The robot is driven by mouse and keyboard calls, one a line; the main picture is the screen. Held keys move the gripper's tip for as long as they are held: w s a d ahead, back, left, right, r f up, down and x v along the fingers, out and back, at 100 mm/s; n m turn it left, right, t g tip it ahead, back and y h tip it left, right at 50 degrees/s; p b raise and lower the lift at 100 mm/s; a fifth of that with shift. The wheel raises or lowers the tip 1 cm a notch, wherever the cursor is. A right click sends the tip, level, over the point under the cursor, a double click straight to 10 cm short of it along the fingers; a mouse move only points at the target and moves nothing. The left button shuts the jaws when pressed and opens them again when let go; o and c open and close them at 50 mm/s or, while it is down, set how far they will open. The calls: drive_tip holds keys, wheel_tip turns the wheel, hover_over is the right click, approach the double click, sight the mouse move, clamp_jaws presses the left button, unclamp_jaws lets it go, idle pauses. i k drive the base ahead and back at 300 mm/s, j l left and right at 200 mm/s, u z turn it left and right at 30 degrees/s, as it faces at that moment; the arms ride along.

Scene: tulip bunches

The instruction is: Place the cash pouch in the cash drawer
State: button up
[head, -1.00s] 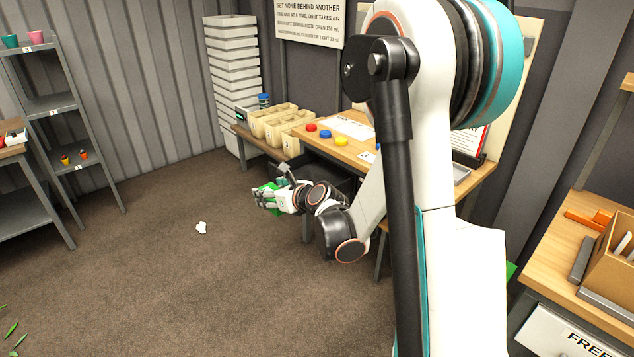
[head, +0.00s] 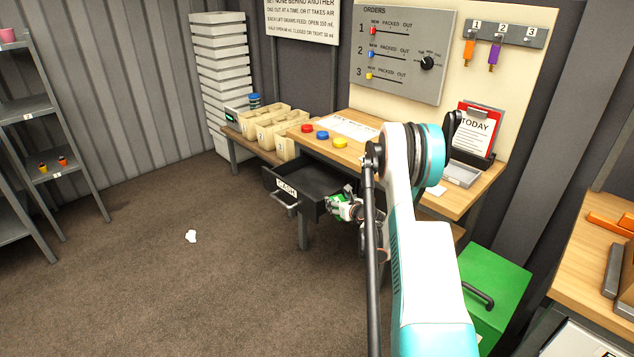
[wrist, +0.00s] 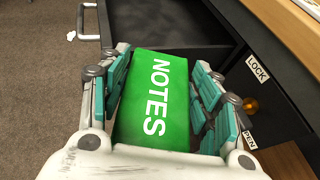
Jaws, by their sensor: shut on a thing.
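The cash pouch (wrist: 158,100) is a green block marked NOTES. My gripper (wrist: 161,60) is shut on it, with a finger along each side. In the head view, my gripper (head: 346,208) and a bit of green show at the right side of the open cash drawer (head: 284,194). The drawer is black, with a CASH label and a bar handle on its front, and is pulled out from under the table. In the wrist view the drawer's dark inside (wrist: 190,58) shows beyond the pouch. The pouch's height over the drawer is unclear.
A wooden table (head: 375,155) above the drawer holds coloured buttons. A panel with LOCK lettering (wrist: 257,68) and an orange-brown knob (wrist: 250,104) is close on the right in the wrist view. A green box (head: 495,285) stands right of my arm. Floor at left is mostly clear.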

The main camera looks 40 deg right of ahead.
sight(311, 182)
drive_tip(key=i+l, duration=0.3)
drive_tip(key=i, duration=0.15)
drive_tip(key=i+l+u, duration=0.15)
drive_tip(key=i+l, duration=0.15)
drive_tip(key=i, duration=0.15)
